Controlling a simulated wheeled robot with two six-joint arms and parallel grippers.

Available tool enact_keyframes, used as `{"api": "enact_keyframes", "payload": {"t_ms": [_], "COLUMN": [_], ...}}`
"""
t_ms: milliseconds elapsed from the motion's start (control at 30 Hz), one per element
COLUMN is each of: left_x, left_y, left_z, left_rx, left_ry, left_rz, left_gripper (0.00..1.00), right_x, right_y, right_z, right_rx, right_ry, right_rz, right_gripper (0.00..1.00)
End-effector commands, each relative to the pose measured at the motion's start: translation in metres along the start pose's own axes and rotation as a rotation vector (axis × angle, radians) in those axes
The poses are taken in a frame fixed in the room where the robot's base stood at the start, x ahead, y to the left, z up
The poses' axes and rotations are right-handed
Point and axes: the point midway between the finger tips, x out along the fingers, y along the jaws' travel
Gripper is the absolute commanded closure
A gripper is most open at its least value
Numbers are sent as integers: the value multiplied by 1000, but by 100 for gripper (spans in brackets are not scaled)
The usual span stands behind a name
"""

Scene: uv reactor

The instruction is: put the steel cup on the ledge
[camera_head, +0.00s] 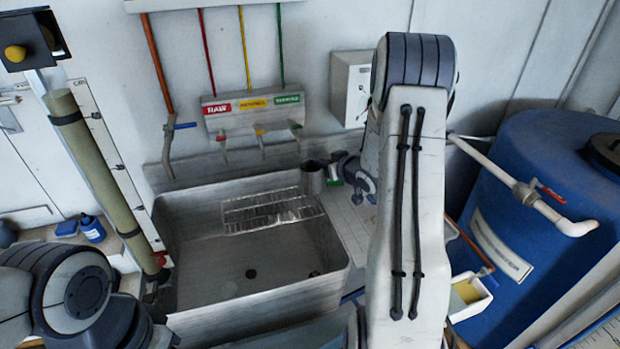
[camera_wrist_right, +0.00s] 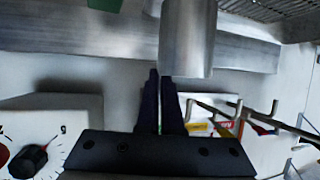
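The steel cup (camera_head: 313,177) is upright at the back right corner of the sink, its dark opening up. In the right wrist view, which is upside down, the cup (camera_wrist_right: 188,38) is at the fingertips. My right gripper (camera_head: 340,163) is at the cup's right side; its narrow dark fingers (camera_wrist_right: 162,85) are close together at the rim and appear to pinch the wall, one outside, one tip hidden by the cup. Whether the cup is lifted is unclear. The steel strip behind the sink (camera_wrist_right: 100,42) may be the ledge. My left arm shows at lower left, without clear fingers.
The sink (camera_head: 210,270) holds a wire rack (camera_head: 270,212). Several taps hang below the coloured signs (camera_head: 252,104). A green item (camera_head: 333,178) is beside the cup. A white control box (camera_head: 350,88) is on the wall. A blue barrel (camera_head: 540,200) stands at right.

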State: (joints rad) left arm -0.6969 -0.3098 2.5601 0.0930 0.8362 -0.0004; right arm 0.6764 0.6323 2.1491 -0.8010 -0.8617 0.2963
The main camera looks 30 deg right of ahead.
Motion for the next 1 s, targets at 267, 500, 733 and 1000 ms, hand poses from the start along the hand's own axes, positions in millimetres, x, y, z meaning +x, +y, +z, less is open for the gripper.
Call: {"api": "enact_keyframes", "payload": {"t_ms": [267,500,733,1000], "left_x": [-4,-11,-11,-7], "left_y": [0,1,1,0], "left_z": [0,-1,-1,0], "left_rx": [0,0,0,0], "left_ry": [0,0,0,0], "left_rz": [0,0,0,0], "left_gripper": [50,50,50,50], "right_x": [32,46,49,51], "right_y": [-20,-20,-19,-19], "right_z": [6,35,41,46], "right_rx": [-2,1,-1,-1], "right_ry": [0,-2,2,1], "right_rz": [-3,-3,-2,-2], "right_gripper": [100,100,100,94]}}
